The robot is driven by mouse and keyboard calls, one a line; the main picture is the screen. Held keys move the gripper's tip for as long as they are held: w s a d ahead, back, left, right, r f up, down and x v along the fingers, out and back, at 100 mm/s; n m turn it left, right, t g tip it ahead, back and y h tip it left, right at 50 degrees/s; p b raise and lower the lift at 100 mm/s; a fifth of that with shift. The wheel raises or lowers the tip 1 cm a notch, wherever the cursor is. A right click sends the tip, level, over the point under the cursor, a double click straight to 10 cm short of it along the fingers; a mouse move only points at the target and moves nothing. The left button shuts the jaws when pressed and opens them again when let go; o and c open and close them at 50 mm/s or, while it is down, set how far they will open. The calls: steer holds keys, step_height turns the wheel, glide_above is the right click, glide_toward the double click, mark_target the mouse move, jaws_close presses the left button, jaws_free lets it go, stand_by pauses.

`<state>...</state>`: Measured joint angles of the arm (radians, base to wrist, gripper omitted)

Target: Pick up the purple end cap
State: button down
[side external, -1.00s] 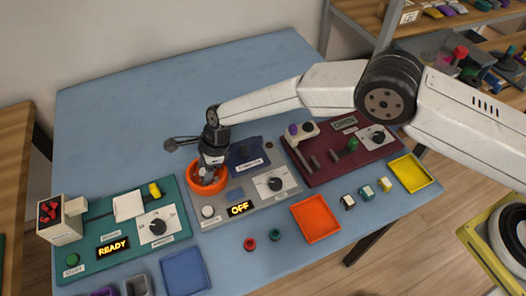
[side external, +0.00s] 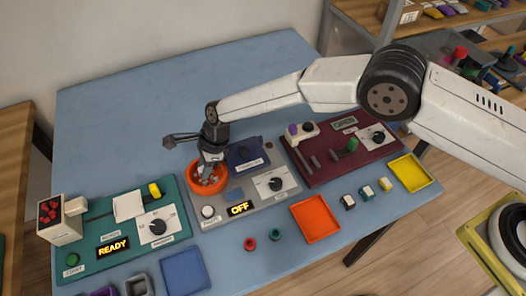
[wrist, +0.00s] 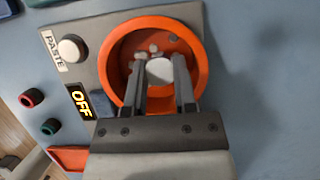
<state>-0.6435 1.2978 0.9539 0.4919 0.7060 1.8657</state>
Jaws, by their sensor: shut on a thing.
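My gripper (wrist: 159,66) points down into the orange bowl (wrist: 116,75), its fingers inside the rim. In the wrist view the fingers stand either side of a pale, whitish piece (wrist: 159,71) and are shut on it. Smaller pale bits lie in the bowl beside it. In the side view my gripper (side external: 209,176) is in the same bowl (side external: 194,183). A small purple piece (side external: 292,129) sits on the white holder of the maroon panel, away from my gripper. Another purple thing (side external: 104,292) is cut off at the bottom edge. I cannot tell which is the end cap.
The grey panel beside the bowl has a display reading OFF (side external: 240,208) and a dial (side external: 274,184). A teal panel (side external: 90,255) lies left, a maroon panel (side external: 325,178) right. Orange (side external: 316,218), yellow (side external: 409,172) and blue (side external: 185,272) trays line the front. The back table is clear.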

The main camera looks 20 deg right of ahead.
steer(key=shift+r, duration=0.95)
steer(key=shift+s+d+r, duration=0.25)
steer(key=shift+s+r, duration=0.1)
steer(key=shift+r, duration=0.25)
steer(key=s+r, duration=0.1)
steer(key=s+d+r, duration=0.1)
steer(key=r, duration=0.1)
steer(key=s+d+r, duration=0.1)
steer(key=r, duration=0.1)
steer(key=shift+s+d+r, duration=0.1)
steer(key=shift+s+d, duration=0.15)
steer(key=s+d+r, duration=0.3)
steer(key=s+d, duration=0.2)
steer(key=s, duration=0.2)
steer(key=shift+r, duration=0.3)
steer(key=shift+d, duration=0.15)
